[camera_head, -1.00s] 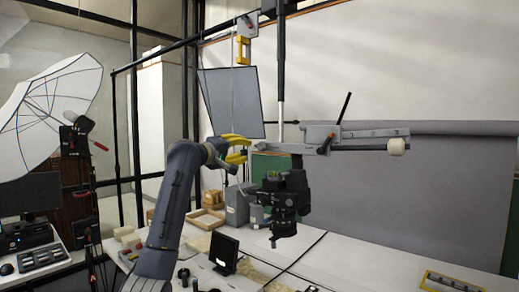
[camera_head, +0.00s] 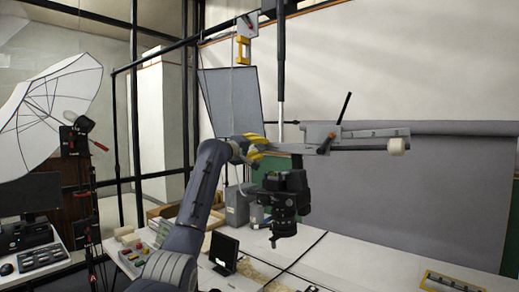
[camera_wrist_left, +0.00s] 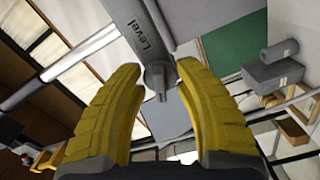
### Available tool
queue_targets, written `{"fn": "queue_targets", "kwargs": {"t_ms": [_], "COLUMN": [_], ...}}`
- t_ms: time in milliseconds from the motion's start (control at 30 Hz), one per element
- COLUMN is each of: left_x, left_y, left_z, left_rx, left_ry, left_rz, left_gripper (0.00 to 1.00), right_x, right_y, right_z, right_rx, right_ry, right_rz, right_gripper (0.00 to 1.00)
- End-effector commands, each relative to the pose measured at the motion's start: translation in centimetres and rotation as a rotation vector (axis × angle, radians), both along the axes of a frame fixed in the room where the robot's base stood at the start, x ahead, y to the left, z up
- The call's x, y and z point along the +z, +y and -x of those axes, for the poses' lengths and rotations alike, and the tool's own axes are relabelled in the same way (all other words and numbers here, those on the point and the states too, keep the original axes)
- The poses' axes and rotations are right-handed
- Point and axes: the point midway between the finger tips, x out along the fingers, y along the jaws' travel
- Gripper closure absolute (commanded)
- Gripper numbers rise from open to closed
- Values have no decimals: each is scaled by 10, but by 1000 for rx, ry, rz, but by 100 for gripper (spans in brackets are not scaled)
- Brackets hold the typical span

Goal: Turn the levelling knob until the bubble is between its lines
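A grey arm bar (camera_head: 370,133) holds a black camera (camera_head: 287,195) above the table. My left gripper (camera_head: 262,148), with yellow fingers, is at the bar's left end. In the left wrist view the bar's end, marked "Level" (camera_wrist_left: 143,34), carries a small grey knob with a short stem (camera_wrist_left: 157,76). The knob lies in the gap between my open fingers (camera_wrist_left: 160,82); I see clear space on both sides, and cannot tell its depth between them. The bubble and its lines are not readable in either view. My right gripper is not in view.
A vertical column (camera_head: 281,85) stands just behind the bar. A small black monitor (camera_head: 224,252) and a grey box (camera_head: 237,205) stand on the white table (camera_head: 350,262) below. A white umbrella (camera_head: 50,100) is at far left. The right side is open above the table.

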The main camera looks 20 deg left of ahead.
Motion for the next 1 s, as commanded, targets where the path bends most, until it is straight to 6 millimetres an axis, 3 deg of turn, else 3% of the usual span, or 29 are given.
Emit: {"fn": "queue_targets", "kwargs": {"t_ms": [267, 567, 1000], "left_x": [0, 0, -1], "left_y": [0, 0, -1], "left_z": [0, 0, 0], "left_rx": [0, 0, -1], "left_ry": [0, 0, -11], "left_rz": [0, 1, -31], "left_gripper": [64, 99, 100], "right_x": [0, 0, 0], "right_y": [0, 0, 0], "right_z": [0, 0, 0], "right_rx": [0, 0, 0], "right_ry": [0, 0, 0], "right_rz": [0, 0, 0], "right_gripper": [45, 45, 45]}}
